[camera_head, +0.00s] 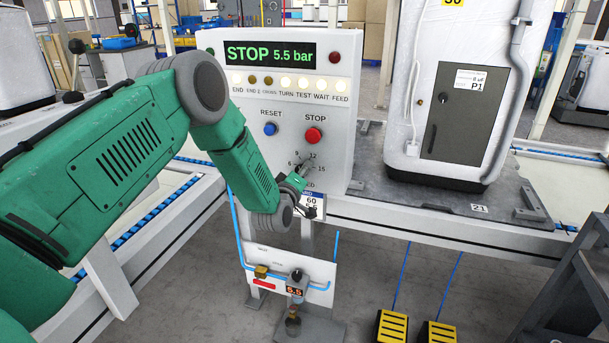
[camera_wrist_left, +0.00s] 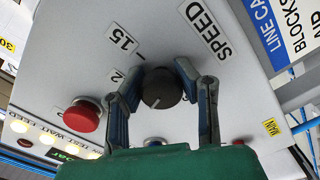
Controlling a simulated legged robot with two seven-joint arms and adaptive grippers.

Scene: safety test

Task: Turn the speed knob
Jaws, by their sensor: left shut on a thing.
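The dark round speed knob (camera_wrist_left: 162,88) is on the white control panel, beside the SPEED label (camera_wrist_left: 205,27) in the wrist view. A pale pointer line on its face points toward the bottom of that view. My left gripper (camera_wrist_left: 158,84) has its two fingers on either side of the knob and is shut on it. In the head view my left gripper (camera_head: 304,172) reaches the panel below the STOP button and mostly hides the knob. Scale numbers 9, 12 and 15 show around it. My right gripper is not in view.
The red STOP button (camera_head: 314,135) and blue RESET button (camera_head: 270,129) sit just above the knob. The panel display (camera_head: 270,54) reads STOP 5.5 bar. A grey-doored cabinet (camera_head: 465,112) stands to the right. Yellow pedals (camera_head: 393,326) are on the floor.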

